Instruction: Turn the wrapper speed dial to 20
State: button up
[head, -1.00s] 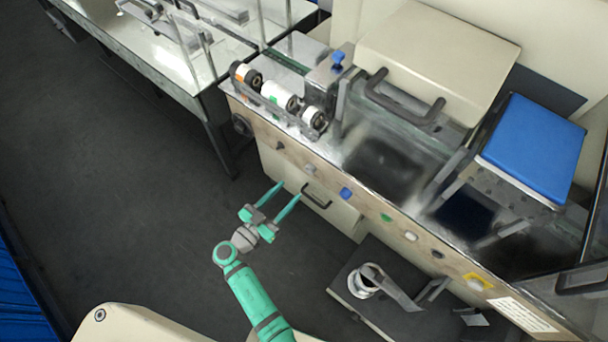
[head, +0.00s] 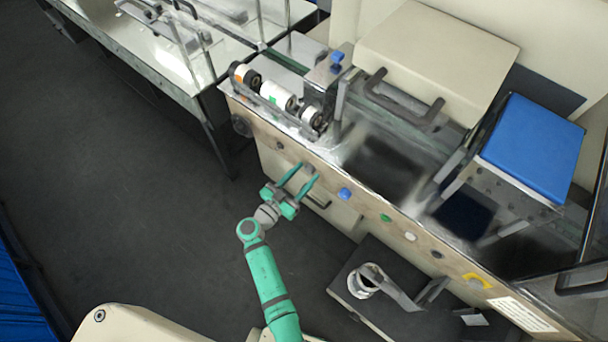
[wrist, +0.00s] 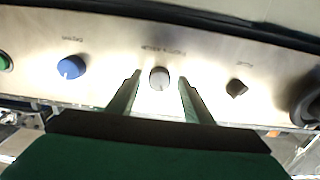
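A row of dials runs along the machine's front panel. A grey-white round dial (wrist: 160,78) sits in the middle of the wrist view, with a label that is upside down and too blurred to read surely. It also shows in the head view (head: 309,168). My gripper (wrist: 160,82) is open, one finger on each side of this dial, with gaps visible between fingers and dial. In the head view my gripper (head: 307,174) is at the panel front. A blue dial with a white pointer mark (wrist: 71,67) and a small black knob (wrist: 237,88) flank the grey one.
A green button (wrist: 4,61) lies beyond the blue dial. A large dark round part (wrist: 306,98) is at the right edge of the wrist view. Rollers (head: 277,96) sit above the panel. A drawer handle (head: 320,201) is below my gripper.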

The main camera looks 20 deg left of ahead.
jog(key=c, duration=0.9)
jog(key=shift+d+n, duration=0.1)
jog(key=shift+n, duration=0.3)
jog(key=n, duration=0.4)
jog(key=shift+n, duration=2.5)
jog(key=o, duration=1)
